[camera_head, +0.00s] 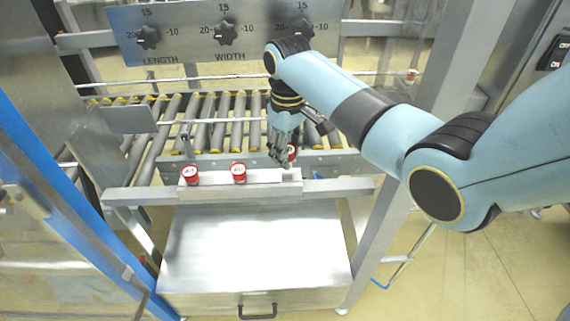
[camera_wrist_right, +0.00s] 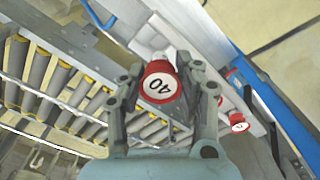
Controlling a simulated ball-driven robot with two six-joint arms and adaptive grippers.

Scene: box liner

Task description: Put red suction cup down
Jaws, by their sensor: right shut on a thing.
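My right gripper (camera_head: 284,153) is over the right end of a narrow metal ledge (camera_head: 262,176) in front of the roller conveyor. It is shut on a red suction cup (camera_head: 291,152) with a white top, mostly hidden behind the fingers in the head view. Whether the cup touches the ledge cannot be told. Two more red cups stand on the ledge, one at the left end (camera_head: 190,175) and one near the middle (camera_head: 238,173). My left gripper is not in view.
The roller conveyor (camera_head: 222,115) lies behind the ledge. A panel with several black knobs (camera_head: 226,33) is above it. A metal drawer box (camera_head: 255,250) with a black handle sits below. Metal posts and a blue-edged frame (camera_head: 60,190) flank the sides.

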